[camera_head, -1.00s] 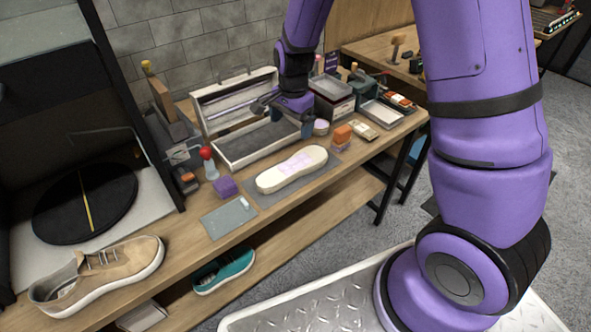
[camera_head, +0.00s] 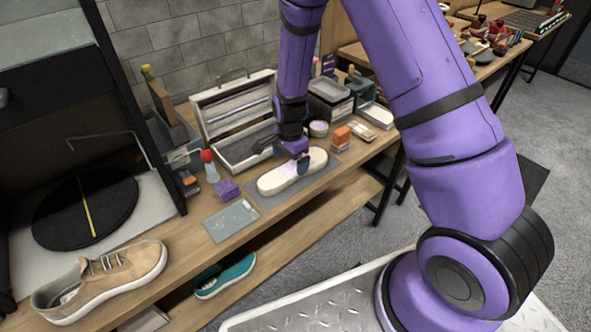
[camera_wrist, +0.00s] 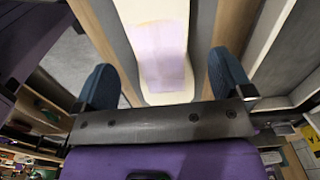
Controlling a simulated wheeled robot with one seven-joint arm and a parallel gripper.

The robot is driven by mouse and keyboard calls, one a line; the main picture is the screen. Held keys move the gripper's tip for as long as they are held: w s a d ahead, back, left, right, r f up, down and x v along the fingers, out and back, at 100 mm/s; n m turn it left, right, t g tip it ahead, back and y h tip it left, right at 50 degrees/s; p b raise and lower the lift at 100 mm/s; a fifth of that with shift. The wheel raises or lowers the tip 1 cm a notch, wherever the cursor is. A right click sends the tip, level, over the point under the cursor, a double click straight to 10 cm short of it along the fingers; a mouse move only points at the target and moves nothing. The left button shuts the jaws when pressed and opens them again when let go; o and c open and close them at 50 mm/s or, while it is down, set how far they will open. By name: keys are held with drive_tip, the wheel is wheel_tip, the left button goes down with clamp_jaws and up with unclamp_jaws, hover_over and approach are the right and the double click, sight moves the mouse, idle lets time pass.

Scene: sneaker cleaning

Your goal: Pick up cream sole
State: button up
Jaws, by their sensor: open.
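The cream sole (camera_head: 275,184) lies flat on a grey mat (camera_head: 322,178) on the wooden workbench in the head view. A pale lilac patch is on its top. My gripper (camera_head: 290,163) is over the right half of the sole, pointing down, and hides part of it. In the wrist view the sole (camera_wrist: 158,30) runs lengthwise between the two open blue fingers of my gripper (camera_wrist: 165,85), with the lilac patch nearest. The fingers stand apart on either side of it. I cannot tell how high they are above the mat.
An open case (camera_head: 240,115) stands behind the sole. A purple block (camera_head: 228,189) and a red-topped bottle (camera_head: 209,167) stand to its left, an orange block (camera_head: 341,135) to its right. A tan sneaker (camera_head: 100,280) sits at the bench's left front.

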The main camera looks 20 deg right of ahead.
sight(292, 168)
drive_tip(key=shift+d+f, duration=0.2)
drive_tip(key=shift+f, duration=2.05)
drive_tip(key=c, duration=1.1)
